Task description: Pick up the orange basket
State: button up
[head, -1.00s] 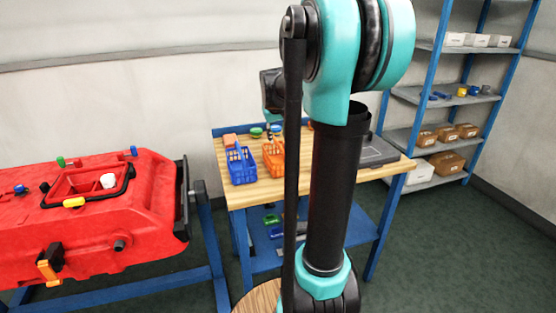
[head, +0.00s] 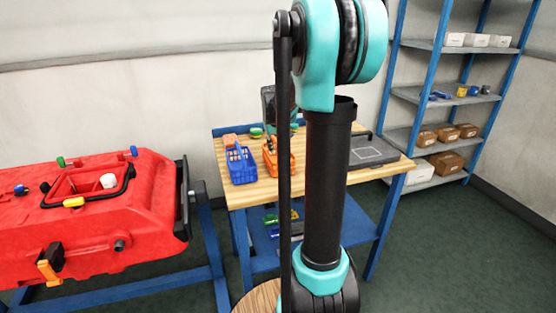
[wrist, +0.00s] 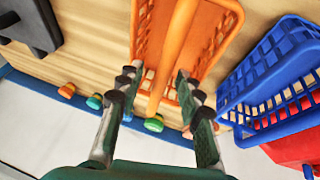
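The orange basket (head: 270,160) stands on the wooden table next to the blue basket, partly hidden behind my arm in the head view. In the wrist view the orange basket (wrist: 208,45) is at the top centre, with its handle (wrist: 172,50) running down between my fingers. My gripper (wrist: 155,82) is open, one finger on each side of the handle. I cannot tell whether the fingers touch the basket. In the head view my gripper is mostly hidden behind my arm, above the basket.
A blue basket (head: 241,165) stands close beside the orange one; it is also in the wrist view (wrist: 272,75). A dark grey case (head: 374,151) lies on the table's right part. A red tank (head: 90,225) stands at left, and a shelf rack (head: 440,95) at right.

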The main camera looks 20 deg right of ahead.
jog(key=shift+f, duration=0.2)
dwell(0.4)
grip_shut()
